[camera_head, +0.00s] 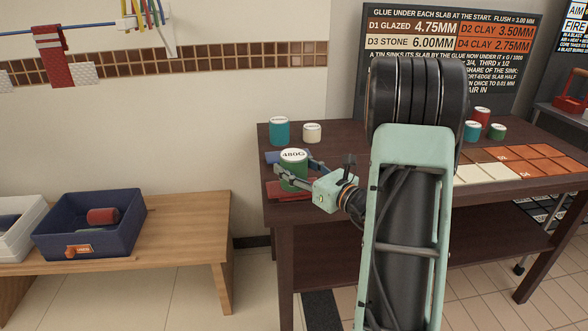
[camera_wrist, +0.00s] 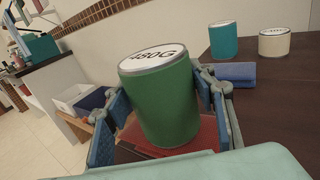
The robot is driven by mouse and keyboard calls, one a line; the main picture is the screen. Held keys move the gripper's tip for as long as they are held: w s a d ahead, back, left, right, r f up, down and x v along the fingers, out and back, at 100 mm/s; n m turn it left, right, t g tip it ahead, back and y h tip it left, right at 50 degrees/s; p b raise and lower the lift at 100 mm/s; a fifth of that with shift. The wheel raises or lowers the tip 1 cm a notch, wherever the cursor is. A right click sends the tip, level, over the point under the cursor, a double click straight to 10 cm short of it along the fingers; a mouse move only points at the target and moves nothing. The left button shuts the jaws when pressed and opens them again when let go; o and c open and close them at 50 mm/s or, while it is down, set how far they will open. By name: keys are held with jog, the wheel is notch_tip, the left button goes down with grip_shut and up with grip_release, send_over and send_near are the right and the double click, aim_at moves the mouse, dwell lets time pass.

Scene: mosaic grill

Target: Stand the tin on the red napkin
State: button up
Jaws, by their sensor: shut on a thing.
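The green tin (camera_head: 293,172), with a white lid marked 480G, is upright between the fingers of my gripper (camera_head: 290,168). In the wrist view the green tin (camera_wrist: 160,100) fills the middle, with a blue-padded finger of my gripper (camera_wrist: 160,112) on each side. My gripper is shut on it. The red napkin (camera_head: 287,190) lies on the dark table under and around the tin; it also shows in the wrist view (camera_wrist: 195,140). The tin is over the napkin; I cannot tell whether its base touches the cloth.
A blue cloth (camera_head: 279,156) lies just behind the tin. A teal tin (camera_head: 279,131) and a cream tin (camera_head: 312,132) stand at the table's back left. Slabs (camera_head: 515,163) lie at right. A wooden bench (camera_head: 190,225) holds a navy bin (camera_head: 125,235).

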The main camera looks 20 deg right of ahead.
jog(key=shift+r, duration=0.2)
jog(key=shift+f, duration=0.1)
jog(key=shift+f, duration=0.15)
jog(key=o, duration=1.6)
jog(key=shift+s+d+r, duration=0.1)
jog(key=shift+s+r, duration=0.1)
jog(key=p+v, duration=0.1)
jog(key=v, duration=1)
jog(key=shift+s, duration=0.35)
